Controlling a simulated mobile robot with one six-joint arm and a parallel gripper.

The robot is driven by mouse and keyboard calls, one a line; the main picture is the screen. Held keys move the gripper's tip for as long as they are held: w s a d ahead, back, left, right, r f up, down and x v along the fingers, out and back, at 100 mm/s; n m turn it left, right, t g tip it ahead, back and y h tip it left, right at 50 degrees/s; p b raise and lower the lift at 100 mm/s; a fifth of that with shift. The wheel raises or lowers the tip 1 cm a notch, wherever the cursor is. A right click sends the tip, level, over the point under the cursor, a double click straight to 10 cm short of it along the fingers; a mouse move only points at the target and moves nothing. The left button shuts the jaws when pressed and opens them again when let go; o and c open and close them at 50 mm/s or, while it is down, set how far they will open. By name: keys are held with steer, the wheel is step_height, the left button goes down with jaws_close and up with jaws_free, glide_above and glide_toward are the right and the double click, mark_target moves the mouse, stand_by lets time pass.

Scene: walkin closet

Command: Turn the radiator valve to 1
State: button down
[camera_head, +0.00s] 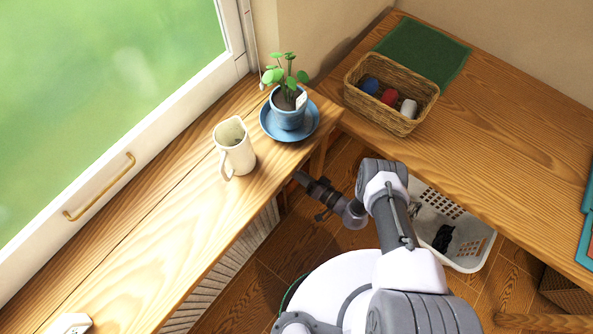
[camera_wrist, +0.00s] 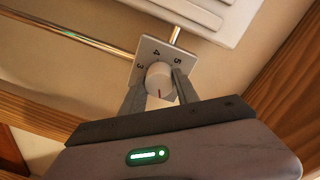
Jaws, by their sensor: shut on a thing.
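The radiator valve shows in the wrist view as a round white knob (camera_wrist: 158,76) in front of a square pale plate (camera_wrist: 150,50). The numbers 3, 4 and 5 are readable on the plate; its lower part is hidden by the knob and my fingers. A red mark on the knob points down in the picture, towards my gripper's body. My gripper (camera_wrist: 159,88) is shut on the knob, one finger on each side. In the head view my gripper (camera_head: 300,178) reaches under the wooden sill, and the valve is hidden there.
The white radiator (camera_wrist: 205,14) and a metal pipe (camera_wrist: 75,32) are close to the valve. Above, the sill (camera_head: 150,230) holds a cream jug (camera_head: 235,158) and a potted plant on a blue saucer (camera_head: 310,128). A white laundry basket (camera_head: 470,262) stands right of my arm.

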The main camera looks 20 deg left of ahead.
steer(key=shift+n, duration=0.4)
stand_by(0.3)
steer(key=c, duration=0.9)
jaws_free()
